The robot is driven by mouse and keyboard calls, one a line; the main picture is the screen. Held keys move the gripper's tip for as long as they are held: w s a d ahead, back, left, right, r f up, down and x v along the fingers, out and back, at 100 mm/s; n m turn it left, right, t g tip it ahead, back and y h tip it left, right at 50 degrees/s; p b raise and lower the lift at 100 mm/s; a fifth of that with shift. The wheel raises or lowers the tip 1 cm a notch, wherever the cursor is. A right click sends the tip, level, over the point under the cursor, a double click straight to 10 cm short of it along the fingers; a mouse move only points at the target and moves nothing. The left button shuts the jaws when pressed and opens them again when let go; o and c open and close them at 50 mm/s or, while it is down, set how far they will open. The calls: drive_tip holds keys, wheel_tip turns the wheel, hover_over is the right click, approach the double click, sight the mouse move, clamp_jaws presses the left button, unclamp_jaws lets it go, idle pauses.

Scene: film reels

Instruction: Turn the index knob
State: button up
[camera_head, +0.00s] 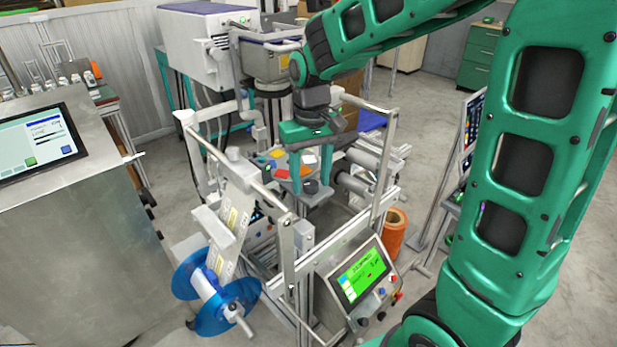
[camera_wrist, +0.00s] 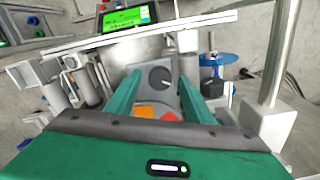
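The index knob is a round dark knob with a pale pointer mark. It sits on a grey plate and shows in the wrist view (camera_wrist: 160,77) between and beyond my fingertips, and in the head view (camera_head: 311,187) just below them. My gripper (camera_head: 311,174) is open, with its two green fingers pointing down; it also shows in the wrist view (camera_wrist: 159,88). The fingers stand apart on either side of the knob in the wrist view. I cannot tell whether they touch it or how high above it they are.
Coloured pieces, orange (camera_wrist: 146,111) and red among them, lie on the plate beside the knob. Machine rails (camera_head: 377,170) frame the space around my gripper. A green-screened panel (camera_head: 361,274), a blue reel (camera_head: 215,290) and an orange roll (camera_head: 393,232) are nearby.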

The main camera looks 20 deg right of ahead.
sight(311, 183)
wheel_tip(311, 183, up, 11)
drive_tip(key=shift+f, duration=0.15)
idle(0.4)
idle(0.4)
drive_tip(key=s+d+f+m, duration=0.3)
drive_tip(key=s+d+f, duration=0.2)
drive_tip(key=s+d, duration=0.3)
drive_tip(key=s+d+f+m, duration=0.3)
drive_tip(key=s+d+f, duration=0.2)
drive_tip(key=s, duration=1.1)
drive_tip(key=d, duration=0.3)
drive_tip(key=shift+s+d+m, duration=0.2)
drive_tip(key=shift+s+m, duration=0.1)
